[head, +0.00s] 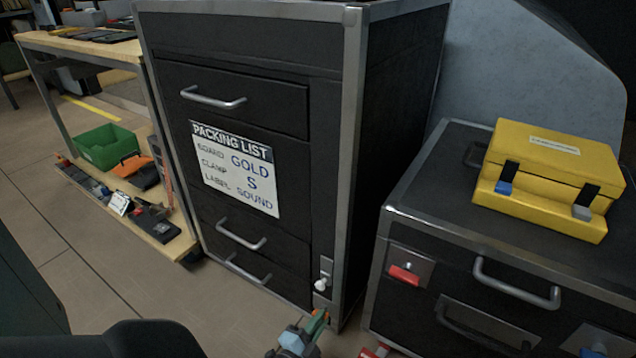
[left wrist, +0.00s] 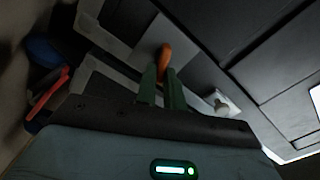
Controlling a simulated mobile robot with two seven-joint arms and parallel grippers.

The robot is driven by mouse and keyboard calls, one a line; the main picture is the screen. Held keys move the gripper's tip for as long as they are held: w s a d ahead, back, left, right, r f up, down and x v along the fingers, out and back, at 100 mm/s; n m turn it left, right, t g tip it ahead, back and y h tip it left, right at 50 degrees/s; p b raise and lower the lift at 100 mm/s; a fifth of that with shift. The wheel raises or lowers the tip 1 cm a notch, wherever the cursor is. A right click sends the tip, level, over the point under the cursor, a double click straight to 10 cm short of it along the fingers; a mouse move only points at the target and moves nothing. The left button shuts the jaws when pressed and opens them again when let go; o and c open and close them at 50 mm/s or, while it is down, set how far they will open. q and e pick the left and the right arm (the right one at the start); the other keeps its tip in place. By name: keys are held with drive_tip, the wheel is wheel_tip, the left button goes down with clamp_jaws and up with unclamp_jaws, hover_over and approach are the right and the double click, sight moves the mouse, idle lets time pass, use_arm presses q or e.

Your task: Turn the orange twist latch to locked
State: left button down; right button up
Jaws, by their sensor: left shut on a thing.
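The orange twist latch (left wrist: 165,58) shows in the left wrist view on a pale metal plate (left wrist: 150,40), its handle sticking out from it. My left gripper (left wrist: 162,88) is shut on the latch, with a green finger on each side of its end. In the head view my left gripper (head: 318,322) is at the bottom, by the lower right corner of the dark drawer cabinet (head: 325,150). There the latch is mostly hidden by the fingers, with only a little orange showing. My right gripper is in neither view.
A white knob (head: 321,285) sits just above the gripper; it also shows in the left wrist view (left wrist: 218,103). A lower case with a red latch (head: 404,275) and yellow box (head: 550,165) stands close on the right. A shelf with a green bin (head: 103,147) is at left.

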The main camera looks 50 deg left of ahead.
use_arm(q)
drive_tip(key=m, duration=0.3)
drive_tip(key=m+b, duration=0.1)
drive_tip(key=shift+f+m, duration=0.3)
drive_tip(key=shift+m, duration=0.1)
idle(0.5)
drive_tip(key=c, duration=1.5)
unclamp_jaws()
drive_tip(key=shift+s, duration=0.15)
